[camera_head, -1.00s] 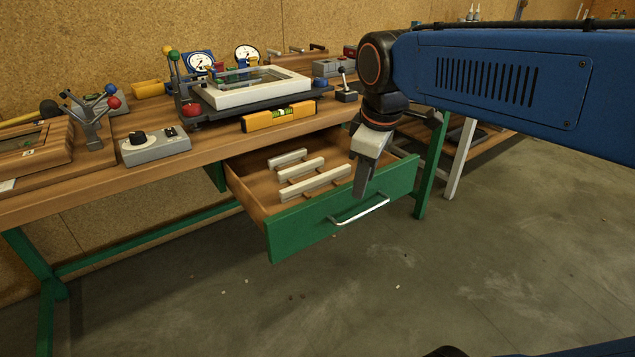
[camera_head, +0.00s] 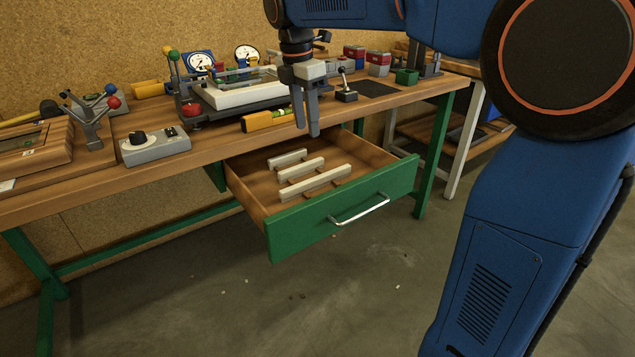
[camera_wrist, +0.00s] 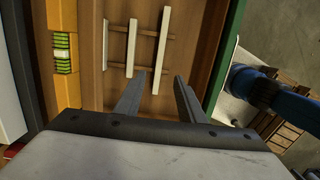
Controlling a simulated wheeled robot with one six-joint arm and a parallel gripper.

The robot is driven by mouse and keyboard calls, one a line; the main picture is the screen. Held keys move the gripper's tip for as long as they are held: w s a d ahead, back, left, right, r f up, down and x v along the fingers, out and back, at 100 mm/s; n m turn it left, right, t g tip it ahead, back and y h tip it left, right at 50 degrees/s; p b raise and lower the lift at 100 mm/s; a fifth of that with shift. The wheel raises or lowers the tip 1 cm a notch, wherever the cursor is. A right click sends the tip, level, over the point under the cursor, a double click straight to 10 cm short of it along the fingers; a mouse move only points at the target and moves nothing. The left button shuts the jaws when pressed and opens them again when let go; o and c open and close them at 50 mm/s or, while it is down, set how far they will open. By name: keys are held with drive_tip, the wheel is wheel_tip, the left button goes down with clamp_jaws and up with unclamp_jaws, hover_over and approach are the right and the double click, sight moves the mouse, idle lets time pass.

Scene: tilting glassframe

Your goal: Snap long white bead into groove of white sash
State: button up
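Several white beads lie in the open drawer (camera_head: 262,187), resting on thin wooden strips. The long white bead (camera_head: 314,183) is nearest the drawer's green front; it also shows in the wrist view (camera_wrist: 161,48). A middle-length bead (camera_head: 301,170) and a short bead (camera_head: 287,159) lie behind it. The white sash (camera_head: 232,98) lies on a tilting fixture on the bench, partly hidden by my gripper. My gripper (camera_head: 307,132) points down above the drawer's back part.
A yellow spirit level (camera_head: 262,120) lies at the bench's front edge beside my gripper. A grey control box (camera_head: 155,146) stands left. A small lever box (camera_head: 346,94) and red-grey blocks (camera_head: 379,63) stand right. The drawer handle (camera_head: 360,210) sticks out in front.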

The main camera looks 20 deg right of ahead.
hover_over(317, 177)
drive_tip(key=a, duration=0.2)
drive_tip(key=f, duration=1.1)
drive_tip(key=shift+s+d, duration=0.25)
drive_tip(key=shift+s, duration=0.1)
drive_tip(key=shift+w+d+f, duration=0.1)
drive_tip(key=shift+d+f, duration=0.15)
drive_tip(key=shift+f, duration=0.6)
drive_tip(key=shift+w+d+f, duration=0.1)
drive_tip(key=shift+d+f, duration=0.1)
drive_tip(key=shift+f, duration=0.7)
drive_tip(key=shift+w+d+f, duration=0.1)
drive_tip(key=shift+d+f, duration=0.15)
drive_tip(key=shift+f, duration=0.6)
clamp_jaws()
